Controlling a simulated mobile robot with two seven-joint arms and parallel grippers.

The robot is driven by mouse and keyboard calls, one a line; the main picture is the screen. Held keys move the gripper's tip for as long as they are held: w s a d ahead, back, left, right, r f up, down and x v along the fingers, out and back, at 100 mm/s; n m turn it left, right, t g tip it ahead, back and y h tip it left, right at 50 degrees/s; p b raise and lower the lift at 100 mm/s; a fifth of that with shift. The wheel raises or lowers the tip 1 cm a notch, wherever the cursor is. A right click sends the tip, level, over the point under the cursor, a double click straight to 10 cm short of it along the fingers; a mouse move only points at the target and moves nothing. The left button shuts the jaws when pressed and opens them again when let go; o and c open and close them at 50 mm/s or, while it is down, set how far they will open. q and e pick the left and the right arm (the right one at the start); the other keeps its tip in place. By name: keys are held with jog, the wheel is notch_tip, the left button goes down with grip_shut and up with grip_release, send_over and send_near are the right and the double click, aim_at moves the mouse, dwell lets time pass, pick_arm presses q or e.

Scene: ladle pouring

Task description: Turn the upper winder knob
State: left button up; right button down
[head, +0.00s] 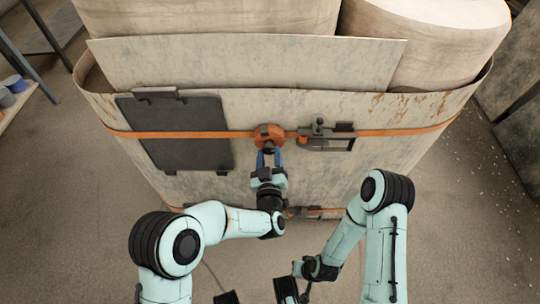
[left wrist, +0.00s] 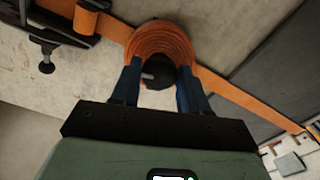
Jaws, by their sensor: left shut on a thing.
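The upper winder (head: 265,131) is an orange strap coil on the upper strap, on the front of a large pale container. In the left wrist view the coil (left wrist: 160,40) surrounds a dark round knob (left wrist: 158,70). My left gripper (head: 268,158) reaches up to the winder from below, with its blue fingers on either side of the knob, shut on it. In the left wrist view the fingers (left wrist: 158,88) hide the knob's sides. My right gripper (head: 286,290) is low at the bottom edge, away from the winder, and its jaws are unclear.
A dark buckle (head: 325,138) sits on the upper orange strap (head: 390,132), right of the winder. A dark panel (head: 178,135) hangs at the left. A lower strap (head: 320,213) runs partly behind my left arm. Open floor (head: 480,230) lies at the right.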

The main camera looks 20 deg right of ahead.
pick_arm(q)
jog(key=shift+m, duration=0.9)
pick_arm(e)
jog(key=shift+s+a+r, duration=0.15)
jog(key=shift+s+r, duration=0.05)
jog(key=shift+s, duration=0.05)
pick_arm(q)
jog(key=o, duration=1)
jog(key=shift+s, duration=0.1)
jog(key=p+v, duration=0.1)
jog(key=v, duration=1.2)
jog(key=shift+s+a, duration=0.1)
pick_arm(e)
jog(key=shift+s+a+r+g, duration=0.15)
jog(key=shift+s+a+r, duration=0.15)
jog(key=shift+s, duration=0.2)
jog(key=shift+s+a+r+g, duration=0.15)
jog(key=shift+s+r, duration=0.25)
jog(key=shift+s, duration=0.05)
